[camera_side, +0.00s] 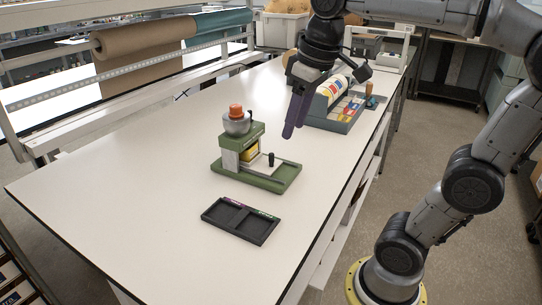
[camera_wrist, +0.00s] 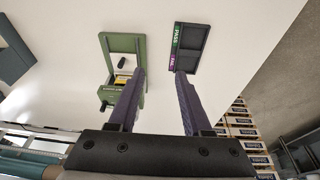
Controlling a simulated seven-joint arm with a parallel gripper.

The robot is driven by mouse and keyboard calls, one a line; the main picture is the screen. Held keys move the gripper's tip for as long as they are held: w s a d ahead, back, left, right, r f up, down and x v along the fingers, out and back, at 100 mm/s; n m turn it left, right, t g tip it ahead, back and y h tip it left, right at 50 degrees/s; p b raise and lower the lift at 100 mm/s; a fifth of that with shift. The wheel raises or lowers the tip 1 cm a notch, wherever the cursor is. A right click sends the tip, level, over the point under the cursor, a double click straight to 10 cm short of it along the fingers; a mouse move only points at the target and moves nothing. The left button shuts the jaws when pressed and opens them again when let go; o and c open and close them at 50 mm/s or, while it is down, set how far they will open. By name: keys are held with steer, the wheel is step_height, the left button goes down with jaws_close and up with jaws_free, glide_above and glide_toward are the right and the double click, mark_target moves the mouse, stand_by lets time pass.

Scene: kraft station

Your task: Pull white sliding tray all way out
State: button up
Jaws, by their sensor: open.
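A green device (camera_side: 257,165) stands on the white table, with an orange-capped grey bowl on top and a yellow part in its body. The white sliding tray (camera_side: 260,164) shows low at its open side, beside a black upright knob (camera_side: 271,159). How far the tray is out is hard to tell. My gripper (camera_side: 290,132) is open and empty, above the table to the right of and behind the device. In the wrist view, the gripper (camera_wrist: 160,73) has its left finger overlapping the device (camera_wrist: 140,42); the black knob (camera_wrist: 122,62) shows beside that finger.
A black two-compartment tray (camera_side: 240,220) with purple and green labels lies in front of the device. A grey-green bin (camera_side: 335,112) with colourful packs stands behind my gripper. The table's left side is clear.

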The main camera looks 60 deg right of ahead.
steer(key=w+d+m+g, duration=0.1)
steer(key=w+d+g, duration=0.1)
steer(key=w+d, duration=0.5)
steer(key=m+g, duration=0.1)
glide_toward(272, 153)
step_height(272, 153, down, 11)
steer(key=shift+r, duration=0.2)
steer(key=shift+c, duration=0.2)
jaws_close()
steer(key=shift+r, duration=0.1)
stand_by(0.9)
